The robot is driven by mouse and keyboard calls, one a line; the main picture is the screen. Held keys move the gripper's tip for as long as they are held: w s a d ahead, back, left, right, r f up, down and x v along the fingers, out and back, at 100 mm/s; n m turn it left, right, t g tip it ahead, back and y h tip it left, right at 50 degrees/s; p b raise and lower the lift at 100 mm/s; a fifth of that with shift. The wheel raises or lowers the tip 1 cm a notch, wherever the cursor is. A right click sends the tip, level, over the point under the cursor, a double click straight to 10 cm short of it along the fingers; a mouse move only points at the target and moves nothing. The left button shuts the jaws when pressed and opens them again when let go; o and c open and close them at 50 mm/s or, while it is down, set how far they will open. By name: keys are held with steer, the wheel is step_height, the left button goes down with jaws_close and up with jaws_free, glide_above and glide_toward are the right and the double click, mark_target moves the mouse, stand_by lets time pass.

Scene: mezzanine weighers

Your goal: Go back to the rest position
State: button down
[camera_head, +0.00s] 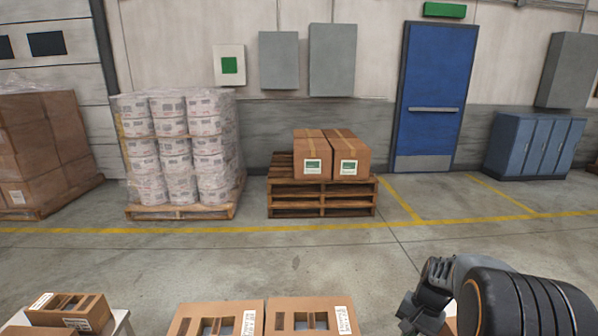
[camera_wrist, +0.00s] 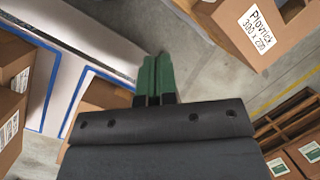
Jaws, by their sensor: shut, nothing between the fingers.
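My gripper (camera_wrist: 156,78) shows in the wrist view with its two green fingers together and nothing between them. The fingers point over the floor, between a white surface with blue lines (camera_wrist: 60,60) and a labelled carton (camera_wrist: 235,35) at the upper right. In the head view my arm shows at the lower right, bent, and its fingertips cannot be made out.
Cut-out cartons line the bottom edge: one at left (camera_head: 92,311), two in the middle (camera_head: 188,318) (camera_head: 340,305). Beyond a clear floor stand a pallet stack (camera_head: 320,197) with two cartons (camera_head: 312,147), wrapped buckets (camera_head: 175,150) and a blue door (camera_head: 437,90).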

steer(key=s+a+r+n+t+h+p, duration=0.1)
steer(key=s+a+r+n, duration=0.3)
steer(key=r, duration=0.4)
steer(key=s+a+r+n+t+h+p, duration=0.2)
steer(key=s+a+r+n+t+p, duration=0.1)
steer(key=s+a+r, duration=0.4)
steer(key=shift+s+r+n+t+p, duration=0.4)
steer(key=shift+s+r+n+p, duration=0.15)
steer(key=shift+r, duration=0.3)
steer(key=shift+d, duration=0.15)
